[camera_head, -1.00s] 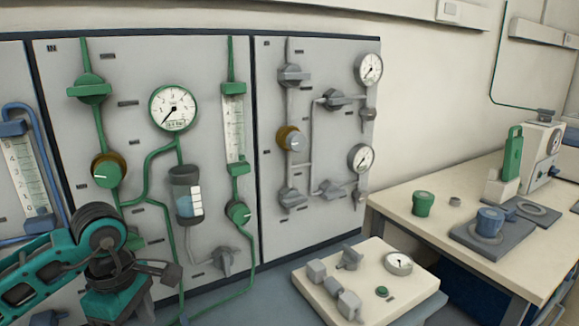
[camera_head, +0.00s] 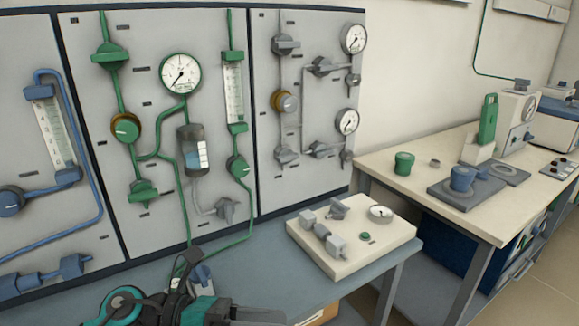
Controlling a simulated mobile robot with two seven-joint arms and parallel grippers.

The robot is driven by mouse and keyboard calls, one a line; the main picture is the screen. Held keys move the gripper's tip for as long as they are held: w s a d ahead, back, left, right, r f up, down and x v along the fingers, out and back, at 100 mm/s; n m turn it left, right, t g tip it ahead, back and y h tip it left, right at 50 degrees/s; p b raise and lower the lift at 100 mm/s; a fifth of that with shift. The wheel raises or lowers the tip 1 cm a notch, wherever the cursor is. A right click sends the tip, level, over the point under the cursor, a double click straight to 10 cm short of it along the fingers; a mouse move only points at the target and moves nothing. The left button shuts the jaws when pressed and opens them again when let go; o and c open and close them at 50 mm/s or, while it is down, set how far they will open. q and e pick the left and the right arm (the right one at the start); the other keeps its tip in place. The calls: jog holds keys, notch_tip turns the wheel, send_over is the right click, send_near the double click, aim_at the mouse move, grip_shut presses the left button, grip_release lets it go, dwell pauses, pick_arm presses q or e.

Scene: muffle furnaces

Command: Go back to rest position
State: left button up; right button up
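My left arm, teal and black, shows at the bottom left of the head view, cut off by the lower edge. Dark parts at its end, which look like my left gripper (camera_head: 183,276), are in front of the bench below the wall panels. I cannot make out whether its fingers are open or shut, and nothing held is visible. My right gripper is not in view.
Wall panels (camera_head: 218,100) carry green, grey and blue valves and gauges. A cream valve box (camera_head: 345,262) stands on the blue-grey bench (camera_head: 262,275).

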pick_arm(q)
jog(key=w+a+f+n+t+y, duration=0.3)
jog(key=n+t, duration=0.5)
jog(key=n, duration=0.6)
jog(key=w+a+f+n+t+y, duration=0.1)
jog(key=w+a+n+t+y, duration=0.3)
jog(key=n+t, duration=0.75)
jog(key=s+a+f+n+g+y, duration=0.3)
jog(key=s+f+n, duration=0.3)
jog(key=f+n, duration=0.3)
jog(key=s+a+f+n+g+y, duration=0.4)
jog(key=s+f+n+g+y, duration=0.1)
jog(key=f+n, duration=0.4)
jog(key=shift+s+a+f+g+p, duration=0.35)
jog(key=shift+s+f, duration=0.1)
jog(key=shift+s, duration=0.2)
